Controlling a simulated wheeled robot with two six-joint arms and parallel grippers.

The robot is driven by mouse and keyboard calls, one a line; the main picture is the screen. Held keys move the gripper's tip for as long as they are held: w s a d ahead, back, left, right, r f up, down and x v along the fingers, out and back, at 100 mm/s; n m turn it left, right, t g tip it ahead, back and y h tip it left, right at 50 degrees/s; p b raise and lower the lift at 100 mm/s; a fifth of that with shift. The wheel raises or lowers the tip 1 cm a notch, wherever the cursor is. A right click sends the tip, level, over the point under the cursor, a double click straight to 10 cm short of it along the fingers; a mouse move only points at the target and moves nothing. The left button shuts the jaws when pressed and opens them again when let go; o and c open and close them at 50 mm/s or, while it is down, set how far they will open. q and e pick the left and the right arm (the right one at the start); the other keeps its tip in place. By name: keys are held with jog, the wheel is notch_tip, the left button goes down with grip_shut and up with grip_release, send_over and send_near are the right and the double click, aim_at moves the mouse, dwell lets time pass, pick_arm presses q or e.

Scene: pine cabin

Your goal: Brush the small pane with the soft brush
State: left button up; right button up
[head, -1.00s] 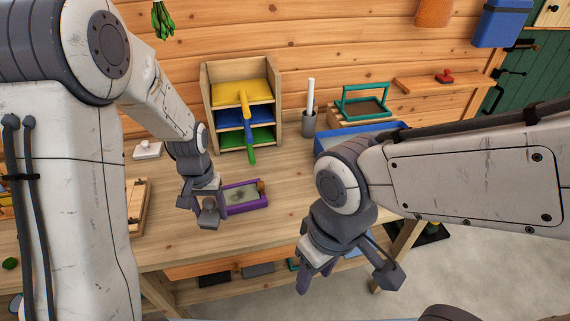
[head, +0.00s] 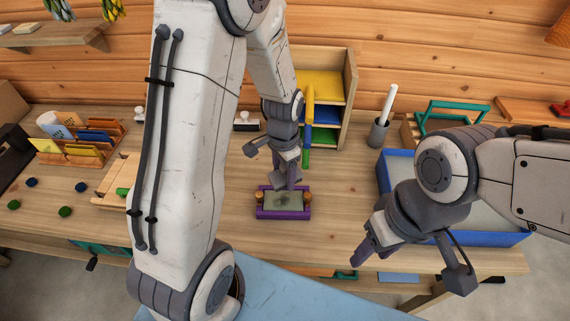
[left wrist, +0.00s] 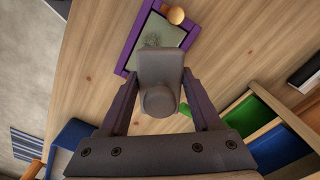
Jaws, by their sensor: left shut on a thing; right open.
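The small pane (head: 284,204) lies on the bench in a purple frame (head: 284,215) with round wooden knobs at its sides. A dark smudge marks the glass. In the left wrist view, the pane (left wrist: 162,33) is at the top, partly covered. My left gripper (head: 288,172) is over the frame's back edge, shut on a grey piece with a round end, which I take for the soft brush (left wrist: 160,70). Its bristles are hidden, and I cannot tell whether it touches the glass. My right gripper (head: 368,245) is open and empty at the bench's front edge.
A shelf with yellow, blue and green levels (head: 327,85) stands behind the frame. A blue tray (head: 398,165) is to the right, partly behind my right arm. A grey cup (head: 378,133) stands near the wall. Bare wood lies between frame and tray.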

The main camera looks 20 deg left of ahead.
aim_at(282, 196)
pick_arm(q)
jog(key=m, duration=0.1)
jog(key=s+r+m+p, duration=0.1)
jog(key=m, duration=0.1)
jog(key=shift+m, duration=0.3)
jog(key=shift+s+m+p, duration=0.15)
jog(key=shift+m+p, duration=0.2)
jog(key=shift+m, duration=0.45)
notch_tip(282, 196, down, 7)
jog(key=b, duration=0.6)
jog(key=shift+r, duration=0.1)
pick_arm(e)
notch_tip(282, 196, down, 4)
jog(key=shift+a+r, duration=0.1)
jog(key=shift+r, duration=0.05)
pick_arm(q)
jog(key=shift+f+b, duration=0.6)
pick_arm(e)
jog(key=shift+f, duration=0.45)
pick_arm(q)
jog(key=shift+s+d, duration=0.1)
jog(key=shift+s, duration=0.05)
pick_arm(e)
jog(key=shift+r, duration=0.1)
